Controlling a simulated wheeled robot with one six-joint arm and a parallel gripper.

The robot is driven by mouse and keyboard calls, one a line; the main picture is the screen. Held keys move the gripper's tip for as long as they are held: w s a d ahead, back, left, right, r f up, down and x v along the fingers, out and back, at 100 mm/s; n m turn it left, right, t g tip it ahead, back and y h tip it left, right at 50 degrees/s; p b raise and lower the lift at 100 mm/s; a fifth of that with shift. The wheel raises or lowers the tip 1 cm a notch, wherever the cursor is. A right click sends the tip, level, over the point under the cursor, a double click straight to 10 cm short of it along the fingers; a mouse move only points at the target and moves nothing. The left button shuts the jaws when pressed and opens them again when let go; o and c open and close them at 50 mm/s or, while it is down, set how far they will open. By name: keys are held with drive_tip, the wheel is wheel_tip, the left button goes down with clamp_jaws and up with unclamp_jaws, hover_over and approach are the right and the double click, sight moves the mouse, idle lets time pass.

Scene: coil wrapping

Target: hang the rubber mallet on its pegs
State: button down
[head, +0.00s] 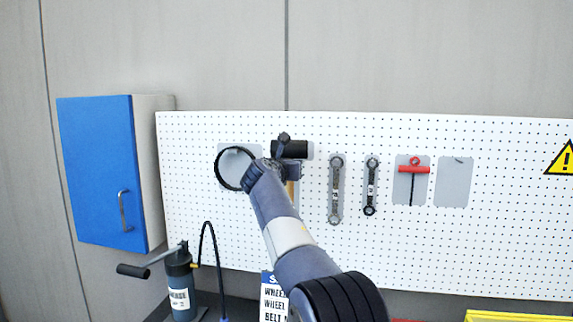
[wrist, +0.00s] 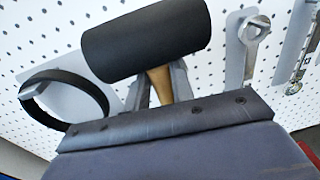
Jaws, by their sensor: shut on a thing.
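The rubber mallet has a black cylindrical head (head: 291,149) and a tan wooden handle (head: 290,190), with the head level and the handle pointing down. It is in front of the white pegboard (head: 400,255), over a grey patch. My gripper (wrist: 158,88) is shut on the handle just below the head, best seen in the wrist view, where the mallet head (wrist: 145,40) fills the top. The mallet's pegs are hidden behind the head and my gripper. I cannot tell whether the head touches the pegs.
A black ring (head: 220,170) hangs just left of the mallet. Two wrenches (head: 336,190) (head: 371,187) and a red T-handle tool (head: 413,170) hang to the right. A bare grey patch (head: 454,182) is farther right. A blue cabinet (head: 95,170) and a pump (head: 180,280) stand left.

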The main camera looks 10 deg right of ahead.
drive_tip(key=shift+w+d+r+p, duration=0.25)
drive_tip(key=shift+w+p, duration=0.1)
drive_tip(key=shift+w, duration=0.2)
drive_tip(key=shift+d+r+p, duration=0.2)
drive_tip(key=shift+r+p, duration=0.35)
drive_tip(key=shift+p, duration=0.45)
drive_tip(key=shift+d+f, duration=0.1)
drive_tip(key=shift+f, duration=0.35)
drive_tip(key=shift+w+f, duration=0.1)
drive_tip(key=shift+f, duration=0.1)
